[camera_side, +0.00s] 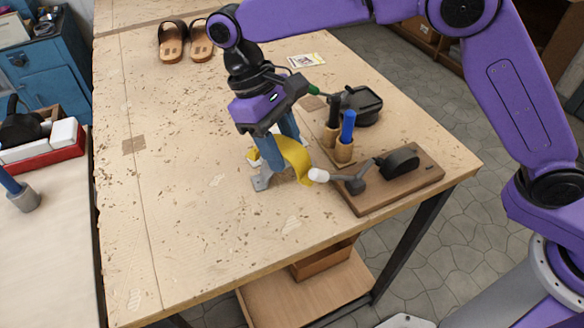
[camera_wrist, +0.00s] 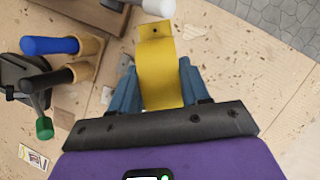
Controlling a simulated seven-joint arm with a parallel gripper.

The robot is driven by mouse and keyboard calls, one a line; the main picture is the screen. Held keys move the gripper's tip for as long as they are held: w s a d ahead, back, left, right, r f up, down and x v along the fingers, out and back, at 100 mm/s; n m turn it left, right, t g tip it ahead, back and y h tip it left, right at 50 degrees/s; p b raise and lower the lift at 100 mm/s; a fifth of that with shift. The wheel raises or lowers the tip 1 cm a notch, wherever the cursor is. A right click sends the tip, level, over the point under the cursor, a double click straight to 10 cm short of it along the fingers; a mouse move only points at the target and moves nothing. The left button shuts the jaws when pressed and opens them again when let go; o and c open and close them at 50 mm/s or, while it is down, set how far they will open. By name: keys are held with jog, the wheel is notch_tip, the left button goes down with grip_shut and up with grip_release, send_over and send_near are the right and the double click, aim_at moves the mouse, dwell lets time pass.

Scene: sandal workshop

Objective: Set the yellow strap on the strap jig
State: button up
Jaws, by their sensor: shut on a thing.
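The yellow strap (camera_side: 295,161) is a curved band between the blue fingers of my gripper (camera_side: 281,153), which is shut on it. In the wrist view the strap (camera_wrist: 159,72) extends past the fingertips (camera_wrist: 157,84), with a small dark hole near its far end. A wooden board (camera_side: 405,188) with a dark lever clamp (camera_side: 398,161) lies to the right; it may be the strap jig, but I cannot be sure. The clamp's white-tipped handle (camera_side: 318,175) appears close to the strap's lower end; contact is unclear. A grey metal bracket (camera_side: 262,183) stands below my gripper, partly hidden.
A pair of sandals (camera_side: 172,45) and a card (camera_side: 306,60) lie at the back. The table's left and front areas (camera_side: 185,225) are clear.

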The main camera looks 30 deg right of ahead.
jog(key=shift+n+h, duration=0.4)
jog(key=shift+n, duration=0.4)
jog(key=s, duration=0.1)
jog(key=s+f, duration=0.2)
jog(key=s, duration=0.1)
jog(key=shift+a+f, duration=0.2)
jog(key=shift+f, duration=0.05)
jog(key=shift+s+d+f+n, duration=0.4)
jog(key=shift+s+d+f, duration=0.1)
jog(key=shift+s+f, duration=0.2)
jog(key=shift+f, duration=1.5)
jog(key=shift+f, duration=0.15)
jog(key=o, duration=1.1)
jog(key=v, duration=1.2)
jog(key=shift+s+r, duration=0.2)
